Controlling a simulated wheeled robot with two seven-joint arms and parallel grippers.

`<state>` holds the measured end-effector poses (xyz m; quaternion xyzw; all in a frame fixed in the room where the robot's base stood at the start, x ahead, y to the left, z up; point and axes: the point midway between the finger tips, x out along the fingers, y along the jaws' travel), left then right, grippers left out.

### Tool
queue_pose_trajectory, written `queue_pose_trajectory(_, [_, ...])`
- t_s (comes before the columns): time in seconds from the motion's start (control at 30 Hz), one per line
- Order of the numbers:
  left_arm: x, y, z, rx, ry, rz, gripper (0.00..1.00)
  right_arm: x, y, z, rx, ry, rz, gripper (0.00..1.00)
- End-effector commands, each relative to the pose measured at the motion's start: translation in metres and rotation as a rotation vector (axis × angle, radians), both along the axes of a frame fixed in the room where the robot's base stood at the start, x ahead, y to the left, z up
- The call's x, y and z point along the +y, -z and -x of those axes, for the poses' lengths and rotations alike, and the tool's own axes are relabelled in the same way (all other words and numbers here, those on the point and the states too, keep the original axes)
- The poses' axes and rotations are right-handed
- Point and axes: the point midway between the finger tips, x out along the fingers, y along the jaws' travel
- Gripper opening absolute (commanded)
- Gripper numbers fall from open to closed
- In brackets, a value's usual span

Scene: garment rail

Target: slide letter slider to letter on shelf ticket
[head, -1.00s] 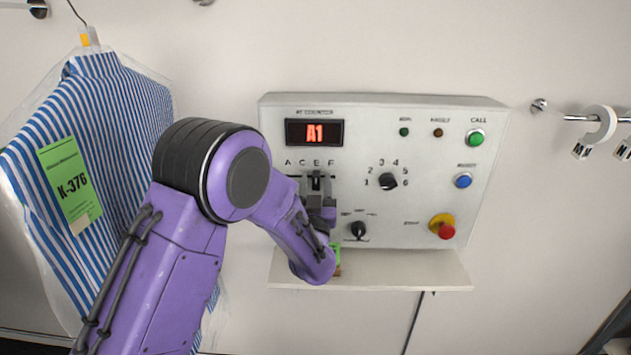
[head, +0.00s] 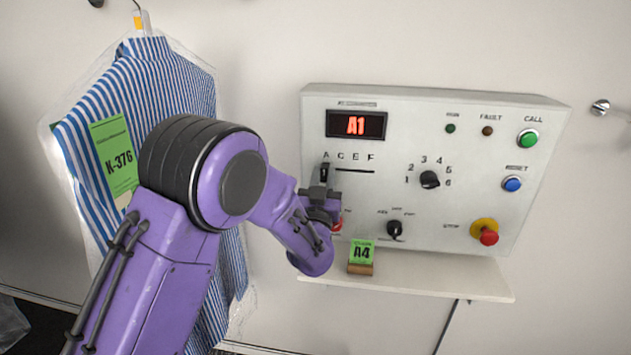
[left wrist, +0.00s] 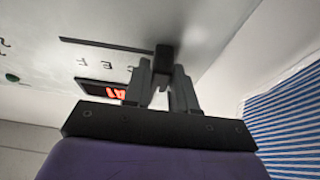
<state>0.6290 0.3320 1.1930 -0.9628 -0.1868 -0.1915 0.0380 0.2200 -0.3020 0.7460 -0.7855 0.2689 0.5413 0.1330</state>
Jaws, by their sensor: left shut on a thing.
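The letter slider (head: 324,171) is a dark knob at the left end of its slot, below the letter A in the row A, C, E, F. My left gripper (head: 321,190) is shut on it. In the left wrist view the slider (left wrist: 163,57) sits between the fingertips (left wrist: 162,75), at one end of the dark slot. The green shelf ticket (head: 362,252) reads A4 and stands in a small brown holder on the shelf (head: 430,278). The red display (head: 356,124) reads A1. My right gripper is not in view.
The white panel (head: 450,110) also carries a number dial (head: 430,180), a lower dark knob (head: 395,229), a green button (head: 527,139), a blue button (head: 512,184) and a red stop button (head: 488,237). A bagged striped shirt (head: 165,85) hangs at the left, behind my arm.

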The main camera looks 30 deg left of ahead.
Motion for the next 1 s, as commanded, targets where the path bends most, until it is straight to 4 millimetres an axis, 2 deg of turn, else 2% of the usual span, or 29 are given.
queue_pose_trajectory(0.2, [0.003, 0.001, 0.001, 0.002, -0.009, 0.001, 0.00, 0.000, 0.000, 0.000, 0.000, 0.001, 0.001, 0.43])
queue_pose_trajectory(0.23, [0.004, 0.001, 0.001, 0.002, -0.009, 0.001, 0.29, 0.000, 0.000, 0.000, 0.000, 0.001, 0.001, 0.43])
queue_pose_trajectory(0.3, [0.004, 0.001, 0.001, 0.002, -0.009, 0.001, 0.47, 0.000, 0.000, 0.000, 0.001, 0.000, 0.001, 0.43])
queue_pose_trajectory(0.57, [0.002, 0.001, 0.001, 0.002, -0.006, 0.001, 0.47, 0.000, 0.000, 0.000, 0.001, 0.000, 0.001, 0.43])
queue_pose_trajectory(0.67, [-0.001, 0.005, 0.007, 0.001, -0.004, 0.000, 0.47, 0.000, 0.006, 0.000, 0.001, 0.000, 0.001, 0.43])
queue_pose_trajectory(1.0, [-0.025, 0.037, 0.073, 0.001, -0.007, 0.000, 0.47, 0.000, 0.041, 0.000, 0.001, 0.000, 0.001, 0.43])
